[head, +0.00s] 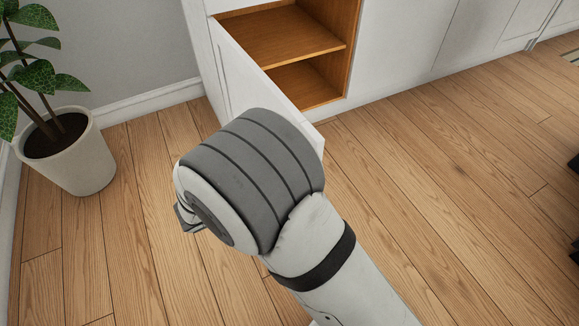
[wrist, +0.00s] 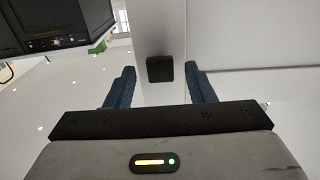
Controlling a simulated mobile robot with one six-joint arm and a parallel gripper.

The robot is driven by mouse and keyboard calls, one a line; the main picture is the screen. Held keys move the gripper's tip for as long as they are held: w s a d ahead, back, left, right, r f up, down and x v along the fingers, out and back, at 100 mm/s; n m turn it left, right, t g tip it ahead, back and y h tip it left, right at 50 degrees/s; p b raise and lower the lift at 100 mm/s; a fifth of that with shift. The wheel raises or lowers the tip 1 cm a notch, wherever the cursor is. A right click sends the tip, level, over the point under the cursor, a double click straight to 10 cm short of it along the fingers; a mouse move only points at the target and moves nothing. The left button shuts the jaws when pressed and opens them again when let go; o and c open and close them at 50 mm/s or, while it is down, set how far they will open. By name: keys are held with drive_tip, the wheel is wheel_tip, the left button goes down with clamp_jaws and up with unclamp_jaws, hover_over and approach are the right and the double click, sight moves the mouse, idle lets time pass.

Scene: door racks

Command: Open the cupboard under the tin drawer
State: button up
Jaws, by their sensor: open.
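A white cupboard door (head: 235,75) stands swung out in the head view, and the cupboard's wooden inside (head: 285,42) with a shelf is open to view. The door's near lower end is partly hidden behind my arm. In the wrist view my gripper (wrist: 163,72) is open, with its two blue fingers apart. A black square knob (wrist: 160,69) on a pale panel shows between the fingertips, and neither finger appears to touch it. In the head view my wrist hides most of the gripper. I cannot make out the tin drawer.
A potted plant (head: 70,155) stands at the left by the wall. More white cabinet fronts (head: 410,40) run to the right. A dark object (wrist: 60,28) shows at the upper left of the wrist view.

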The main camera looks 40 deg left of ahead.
drive_tip(key=p+v, duration=0.1)
drive_tip(key=v, duration=0.5)
drive_tip(key=shift+s, duration=0.35)
drive_tip(key=shift+a, duration=0.1)
